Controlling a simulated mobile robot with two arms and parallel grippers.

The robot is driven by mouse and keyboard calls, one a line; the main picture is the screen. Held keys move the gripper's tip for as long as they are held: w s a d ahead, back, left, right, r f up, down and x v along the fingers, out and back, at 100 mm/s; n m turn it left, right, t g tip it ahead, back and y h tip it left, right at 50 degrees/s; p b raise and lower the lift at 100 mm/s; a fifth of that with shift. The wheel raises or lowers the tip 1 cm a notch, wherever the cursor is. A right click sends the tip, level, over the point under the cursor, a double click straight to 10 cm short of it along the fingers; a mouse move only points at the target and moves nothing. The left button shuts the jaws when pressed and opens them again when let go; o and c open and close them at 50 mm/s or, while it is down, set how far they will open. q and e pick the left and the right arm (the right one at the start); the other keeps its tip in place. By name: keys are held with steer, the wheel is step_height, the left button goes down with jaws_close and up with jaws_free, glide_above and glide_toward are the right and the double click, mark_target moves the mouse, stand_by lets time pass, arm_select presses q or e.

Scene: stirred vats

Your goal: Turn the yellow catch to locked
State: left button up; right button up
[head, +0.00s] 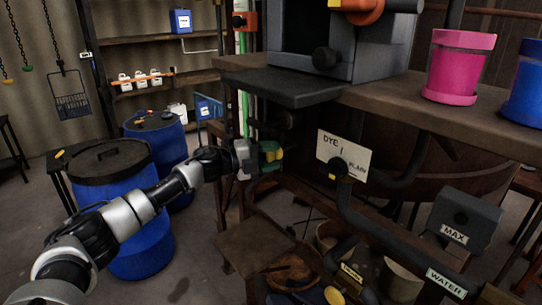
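My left arm reaches in from the left, and its gripper (258,156) is at the front left of the dark wooden vat stand. A small yellow and green part (271,152) shows right at the fingertips; it looks like the yellow catch, though it is small and partly covered by the gripper. I cannot tell whether the fingers are closed on it or only beside it, nor which way the catch is turned. My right gripper is not in view.
A "DYE / PLAIN" sign (342,157) with a black knob is right of the gripper. Dark pipes and a "MAX" box (463,222) are at right. Blue drums (135,240) stand left below my arm. Pink (459,68) and blue (526,92) pots stand on the upper bench.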

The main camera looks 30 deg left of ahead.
arm_select(q)
steer(key=o, duration=0.4)
steer(key=shift+c, duration=0.2)
steer(key=shift+s+a+f, duration=0.1)
steer(key=shift+s+a, duration=0.15)
steer(key=b+v, duration=0.4)
steer(key=v, duration=0.6)
steer(key=shift+b, duration=0.35)
